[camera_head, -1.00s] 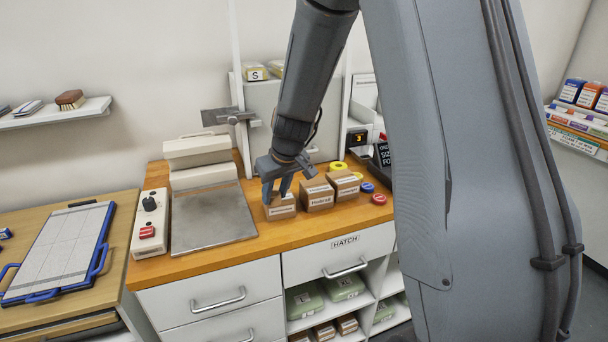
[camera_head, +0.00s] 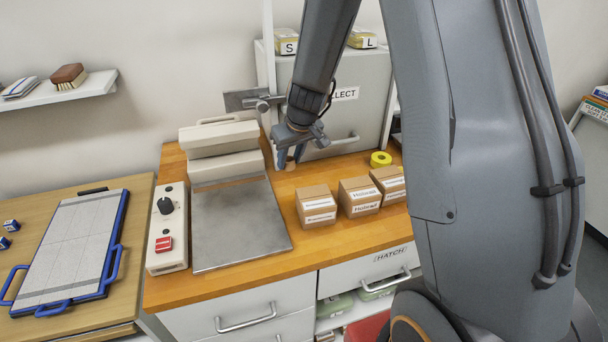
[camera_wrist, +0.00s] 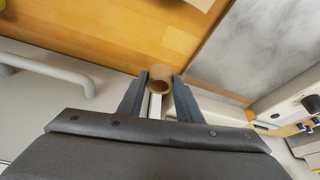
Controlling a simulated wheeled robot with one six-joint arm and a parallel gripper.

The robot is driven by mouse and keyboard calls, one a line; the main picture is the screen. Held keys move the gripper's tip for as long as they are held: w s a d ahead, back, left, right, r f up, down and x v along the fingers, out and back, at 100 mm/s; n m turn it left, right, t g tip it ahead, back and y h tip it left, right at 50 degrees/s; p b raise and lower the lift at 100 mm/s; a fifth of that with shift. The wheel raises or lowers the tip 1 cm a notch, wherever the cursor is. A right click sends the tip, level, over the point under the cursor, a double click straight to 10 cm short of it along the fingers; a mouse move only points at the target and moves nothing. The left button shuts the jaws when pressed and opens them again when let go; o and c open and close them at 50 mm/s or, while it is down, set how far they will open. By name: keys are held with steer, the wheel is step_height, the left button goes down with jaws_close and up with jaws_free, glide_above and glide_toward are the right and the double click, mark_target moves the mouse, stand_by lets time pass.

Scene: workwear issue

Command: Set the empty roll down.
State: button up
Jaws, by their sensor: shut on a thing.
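The empty roll, a small brown cardboard ring (camera_wrist: 160,84), sits between my fingertips in the wrist view. My gripper (camera_wrist: 161,76) is shut on it. In the head view my gripper (camera_head: 291,157) points down over the back of the wooden counter (camera_head: 262,283), between the metal plate and the grey cabinet. The roll (camera_head: 290,166) shows only as a small tan patch at the fingertips there. I cannot tell whether it touches the counter.
Labelled brown boxes (camera_head: 316,206) stand in a row to the right and nearer. A yellow tape roll (camera_head: 381,159) lies behind them. The sealing machine's metal plate (camera_head: 235,225) is on the left, and the grey cabinet (camera_head: 330,95) stands close behind. Counter in front of the boxes is clear.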

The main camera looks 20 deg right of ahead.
mark_target(292, 168)
steer(key=shift+f+b, duration=0.95)
steer(key=shift+f, duration=1.85)
steer(key=shift+f, duration=0.15)
steer(key=o, duration=1)
steer(key=shift+r, duration=0.25)
steer(key=v, duration=1.1)
steer(key=s+m+g+h, duration=0.1)
steer(key=s+m+g, duration=0.1)
steer(key=s, duration=1.8)
steer(key=shift+m, duration=0.4)
